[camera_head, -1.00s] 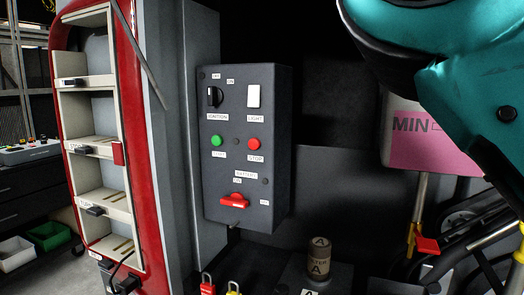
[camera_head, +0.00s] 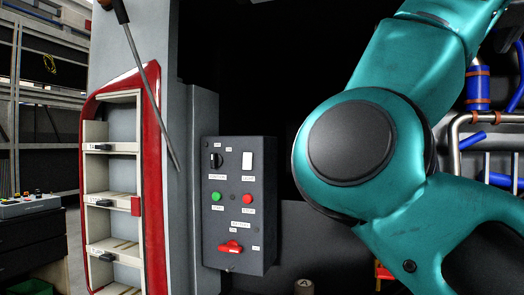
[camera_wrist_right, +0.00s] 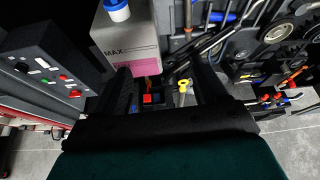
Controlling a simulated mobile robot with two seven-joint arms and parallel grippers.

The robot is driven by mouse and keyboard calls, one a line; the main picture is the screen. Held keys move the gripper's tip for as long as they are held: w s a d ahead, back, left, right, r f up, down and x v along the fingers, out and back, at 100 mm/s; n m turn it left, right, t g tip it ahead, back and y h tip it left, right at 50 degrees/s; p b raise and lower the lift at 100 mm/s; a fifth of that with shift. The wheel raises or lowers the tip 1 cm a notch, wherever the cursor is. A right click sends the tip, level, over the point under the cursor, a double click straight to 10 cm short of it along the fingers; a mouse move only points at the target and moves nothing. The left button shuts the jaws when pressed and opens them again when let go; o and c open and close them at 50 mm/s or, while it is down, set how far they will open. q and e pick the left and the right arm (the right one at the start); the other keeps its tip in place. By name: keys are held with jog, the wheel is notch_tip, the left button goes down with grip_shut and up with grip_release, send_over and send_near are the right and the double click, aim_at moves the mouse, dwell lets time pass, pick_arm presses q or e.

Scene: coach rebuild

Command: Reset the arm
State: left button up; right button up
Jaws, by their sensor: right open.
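My right arm (camera_head: 365,140), teal with a black joint cap, is bent across the right half of the head view. Its gripper is outside that view. In the right wrist view my right gripper (camera_wrist_right: 165,82) is open, its dark fingers apart with nothing held between them. Beyond the fingers are small red (camera_wrist_right: 147,99) and yellow (camera_wrist_right: 183,88) items, apparently lower down. My left arm and gripper are not in view.
A dark control box (camera_head: 240,258) with switches and a red handle (camera_head: 230,247) stands left of my arm; the wrist view shows it at left (camera_wrist_right: 50,65). A red-framed shelf (camera_head: 152,200) is further left. A tank marked MAX (camera_wrist_right: 130,40) stands beyond the gripper.

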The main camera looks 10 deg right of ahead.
jog(key=w+d+f+m+g+h+p, duration=0.15)
jog(key=d+f+m+g+h, duration=0.25)
jog(key=d+f+g+h, duration=0.6)
jog(key=w+a+f+n+t+h+p, duration=0.1)
jog(key=w+a+f+n+t+h, duration=0.85)
jog(key=n, duration=0.75)
jog(key=w+a+f+n+t+y, duration=0.1)
jog(key=a+f+n+t+y, duration=0.3)
jog(key=f+n+y, duration=0.35)
jog(key=w+a+f+n+t+y+p, duration=0.1)
jog(key=w+a+f+n+t+y, duration=0.15)
jog(key=f+n+t+y, duration=0.4)
jog(key=a+f+n+t+y, duration=0.3)
jog(key=a+f+n+y, duration=0.1)
jog(key=f+n+y, duration=0.4)
jog(key=s+a+f+n+g+y, duration=0.3)
jog(key=f, duration=0.5)
jog(key=s+a+f+n+g+y, duration=0.3)
jog(key=f, duration=0.5)
jog(key=s+a+f+n+g+p, duration=0.1)
jog(key=s+a+f+n+g, duration=0.2)
jog(key=s+f+g, duration=0.4)
jog(key=s+a+f, duration=0.1)
jog(key=s+f, duration=0.8)
jog(key=shift+f+g+y, duration=0.3)
jog(key=shift+y, duration=0.05)
